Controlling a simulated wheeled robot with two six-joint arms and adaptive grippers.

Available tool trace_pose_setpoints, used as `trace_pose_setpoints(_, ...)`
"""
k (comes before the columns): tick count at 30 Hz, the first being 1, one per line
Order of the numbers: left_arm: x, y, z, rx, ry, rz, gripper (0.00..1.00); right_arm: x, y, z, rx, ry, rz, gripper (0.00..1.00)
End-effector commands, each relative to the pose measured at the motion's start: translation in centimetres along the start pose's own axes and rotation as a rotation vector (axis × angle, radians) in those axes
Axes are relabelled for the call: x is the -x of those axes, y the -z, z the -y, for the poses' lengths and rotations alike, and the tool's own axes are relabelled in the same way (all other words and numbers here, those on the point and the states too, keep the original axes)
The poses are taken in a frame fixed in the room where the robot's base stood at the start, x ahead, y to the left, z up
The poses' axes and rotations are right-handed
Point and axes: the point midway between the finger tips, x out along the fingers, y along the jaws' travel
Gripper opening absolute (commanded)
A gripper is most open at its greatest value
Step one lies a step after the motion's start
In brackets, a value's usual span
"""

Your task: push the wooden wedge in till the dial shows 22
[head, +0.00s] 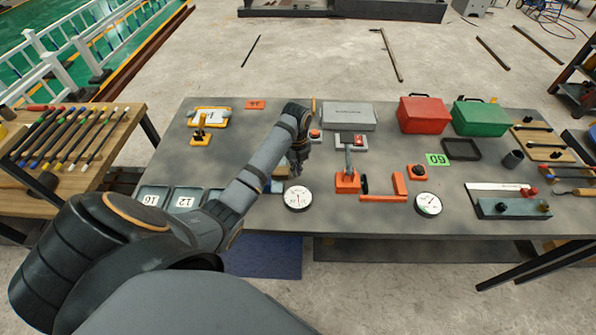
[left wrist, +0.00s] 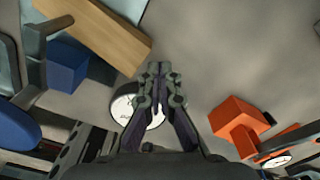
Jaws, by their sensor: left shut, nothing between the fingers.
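A light wooden piece, which looks like the wedge (left wrist: 105,32), lies slanted at the upper left of the left wrist view. A blue block (left wrist: 67,66) is beside it. In the head view my arm mostly hides the wedge. A round white dial (head: 298,198) lies just in front of my left gripper (head: 296,172); it also shows partly behind the fingers in the left wrist view (left wrist: 124,106). Its reading is too small to tell. My left gripper is shut and empty, pointing down, to the right of the wedge's near end. My right gripper is not in view.
An orange clamp (head: 347,183) and orange bracket (head: 384,197) stand right of the dial. A second dial (head: 428,204) is farther right. Red (head: 424,115) and green (head: 480,118) boxes stand at the back. Number trays (head: 183,199) lie at the left.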

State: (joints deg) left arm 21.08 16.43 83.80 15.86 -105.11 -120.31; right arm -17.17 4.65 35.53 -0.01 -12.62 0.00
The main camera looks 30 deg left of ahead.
Motion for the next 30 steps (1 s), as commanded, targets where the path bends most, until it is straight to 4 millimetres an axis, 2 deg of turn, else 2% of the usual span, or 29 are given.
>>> trace_pose_setpoints(30,-0.02,-0.48,-0.6,0.0,0.0,0.0,0.0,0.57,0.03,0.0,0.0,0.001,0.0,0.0)
